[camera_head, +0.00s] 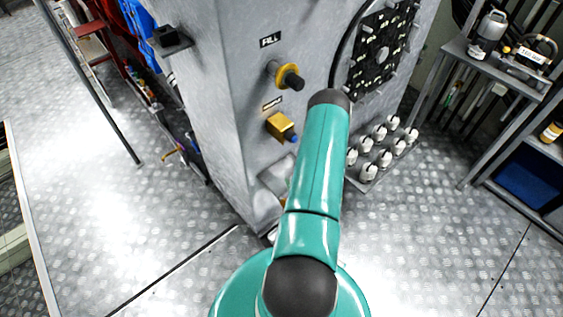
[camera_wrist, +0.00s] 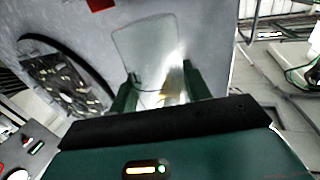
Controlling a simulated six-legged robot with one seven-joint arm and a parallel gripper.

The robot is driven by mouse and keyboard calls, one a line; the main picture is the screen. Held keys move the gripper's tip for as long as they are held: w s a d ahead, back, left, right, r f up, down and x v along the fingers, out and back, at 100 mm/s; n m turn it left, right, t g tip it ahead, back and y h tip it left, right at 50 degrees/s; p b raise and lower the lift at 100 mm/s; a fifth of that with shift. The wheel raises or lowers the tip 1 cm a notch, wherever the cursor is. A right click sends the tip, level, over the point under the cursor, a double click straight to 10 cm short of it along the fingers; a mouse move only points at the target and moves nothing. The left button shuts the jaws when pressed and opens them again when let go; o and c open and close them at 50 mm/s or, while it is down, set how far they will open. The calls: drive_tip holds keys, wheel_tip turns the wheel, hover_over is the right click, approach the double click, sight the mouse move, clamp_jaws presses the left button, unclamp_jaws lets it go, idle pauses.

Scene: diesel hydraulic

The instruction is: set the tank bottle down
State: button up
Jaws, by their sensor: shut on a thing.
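In the wrist view, my gripper (camera_wrist: 160,90) has its two dark green fingers on either side of a pale, see-through thing with a rounded outline, which I take to be the tank bottle (camera_wrist: 148,50). A yellowish, bright patch shows low in it, near the right finger. The bottle is held in front of a grey metal face; I cannot tell whether it touches that face or anything below it. In the head view my teal arm hides the gripper and the bottle.
A grey cabinet (camera_head: 215,110) with a FILL label, a yellow-ringed knob (camera_head: 285,76) and a brass valve (camera_head: 281,126) stands ahead. Several white-topped items sit on a low rack (camera_head: 368,172) to its right. Shelves (camera_head: 500,75) stand at right. Open tread-plate floor (camera_head: 110,220) lies left.

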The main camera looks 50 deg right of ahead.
drive_tip(key=f+x, duration=0.1)
drive_tip(key=x, duration=0.7)
drive_tip(key=f+x, duration=0.1)
drive_tip(key=x, duration=0.4)
drive_tip(key=shift+a+f, duration=0.1)
drive_tip(key=shift+f, duration=0.6)
drive_tip(key=shift+f, duration=0.1)
drive_tip(key=o, duration=1.1)
drive_tip(key=shift+s+a, duration=0.1)
drive_tip(key=shift+s, duration=0.05)
drive_tip(key=v, duration=1.1)
drive_tip(key=shift+s+a, duration=0.15)
drive_tip(key=shift+s, duration=0.15)
